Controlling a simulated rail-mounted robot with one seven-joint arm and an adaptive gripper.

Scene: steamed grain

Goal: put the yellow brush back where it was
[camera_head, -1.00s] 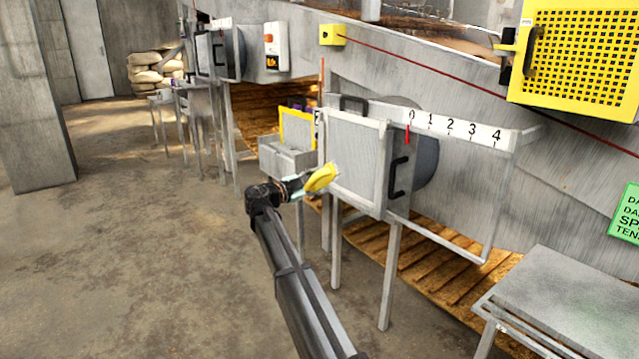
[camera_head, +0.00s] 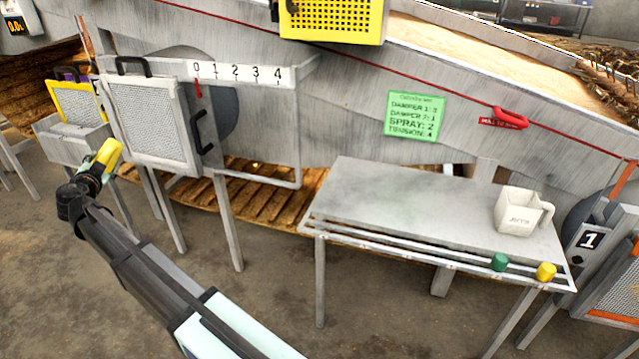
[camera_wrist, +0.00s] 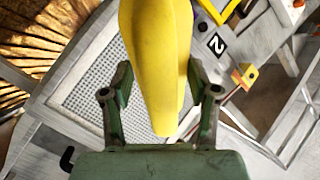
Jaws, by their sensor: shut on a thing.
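The yellow brush (camera_head: 108,154) is held at the end of my arm, at the left of the head view. In the wrist view its smooth yellow body (camera_wrist: 155,50) fills the top middle, between the two fingers. My gripper (camera_head: 96,168) is shut on it, with one finger on each side in the wrist view (camera_wrist: 160,90). The brush's far end is cut off by the top of the wrist view.
A grey metal table (camera_head: 420,205) stands at the right with a white jug (camera_head: 516,212) on it. Along its front rail (camera_head: 410,258) are a green knob-like end (camera_head: 500,262) and a yellow one (camera_head: 546,271). A green notice (camera_head: 416,116) hangs behind. Open floor lies in front.

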